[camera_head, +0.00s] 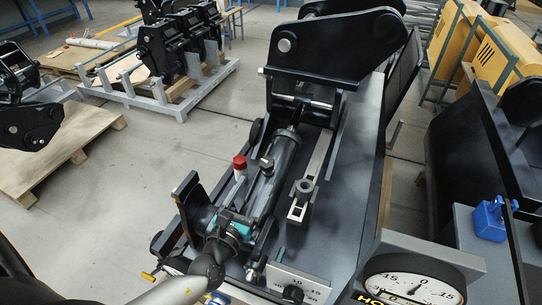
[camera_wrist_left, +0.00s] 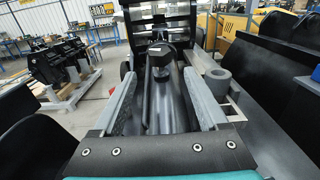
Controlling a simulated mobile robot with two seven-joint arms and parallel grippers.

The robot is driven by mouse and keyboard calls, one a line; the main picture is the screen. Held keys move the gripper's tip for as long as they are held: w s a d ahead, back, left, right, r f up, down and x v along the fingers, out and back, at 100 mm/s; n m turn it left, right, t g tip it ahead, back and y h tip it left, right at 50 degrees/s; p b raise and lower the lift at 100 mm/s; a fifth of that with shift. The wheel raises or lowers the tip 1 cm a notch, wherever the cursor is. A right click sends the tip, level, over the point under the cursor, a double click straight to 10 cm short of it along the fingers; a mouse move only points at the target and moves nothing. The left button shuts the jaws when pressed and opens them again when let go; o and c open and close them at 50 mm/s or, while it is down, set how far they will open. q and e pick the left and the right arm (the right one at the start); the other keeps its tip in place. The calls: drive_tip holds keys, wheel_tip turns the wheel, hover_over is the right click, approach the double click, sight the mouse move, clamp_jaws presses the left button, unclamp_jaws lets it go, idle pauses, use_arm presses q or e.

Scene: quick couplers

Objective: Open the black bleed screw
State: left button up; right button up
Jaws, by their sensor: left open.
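The black bleed screw appears to be the round dark knob (camera_head: 267,163) on top of the dark grey cylinder (camera_head: 285,155). In the left wrist view the knob (camera_wrist_left: 161,54) shows ahead, in line with the gap between the fingers. My left gripper (camera_head: 243,209) has a teal body and is open. Its two grey fingers in the left wrist view (camera_wrist_left: 161,78) are spread apart with nothing between them at the tips. The knob looks slightly beyond the tips, and I cannot tell the exact distance. My right gripper is not in view.
A grey ring-shaped part (camera_head: 304,187) sits right of the cylinder. A large dark bracket (camera_head: 332,45) rises behind. A dial gauge (camera_head: 414,283) and a scaled panel (camera_head: 286,280) stand in front.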

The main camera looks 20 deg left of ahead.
sight(271, 158)
use_arm(q)
drive_tip(key=w, duration=1.1)
drive_tip(key=shift+w+a, duration=0.35)
drive_tip(key=shift+w, duration=0.05)
clamp_jaws()
